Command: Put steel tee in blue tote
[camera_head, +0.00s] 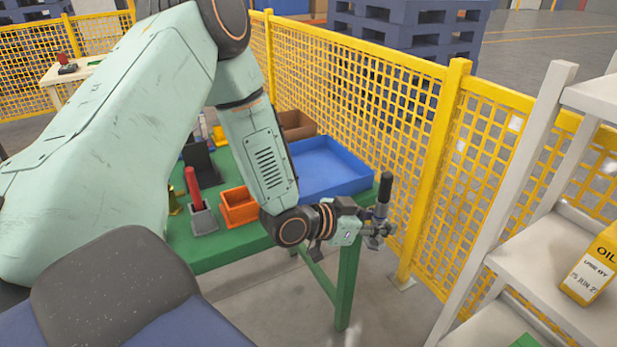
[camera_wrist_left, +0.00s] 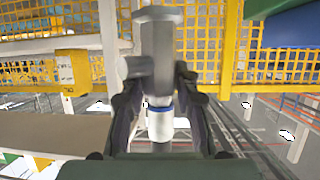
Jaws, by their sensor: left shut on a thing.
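My left gripper (camera_head: 374,232) is shut on the steel tee (camera_head: 383,196), past the right end of the green table and clear of its top. In the head view the tee is a dark grey upright piece with its lower part among the fingers. In the left wrist view the grey tee (camera_wrist_left: 158,45) stands between the fingers (camera_wrist_left: 160,88), with a short branch to the left and a blue band lower down. The blue tote (camera_head: 345,183) lies on the table, left of and behind the gripper; my arm hides its left part. My right gripper is not in view.
An orange bin (camera_head: 238,207), a red-handled tool (camera_head: 193,188) and a brown bin (camera_head: 296,124) share the green table (camera_head: 205,256). A yellow mesh fence (camera_head: 345,85) runs close behind. A white shelf (camera_head: 545,255) with a yellow oil box (camera_head: 592,265) stands at right.

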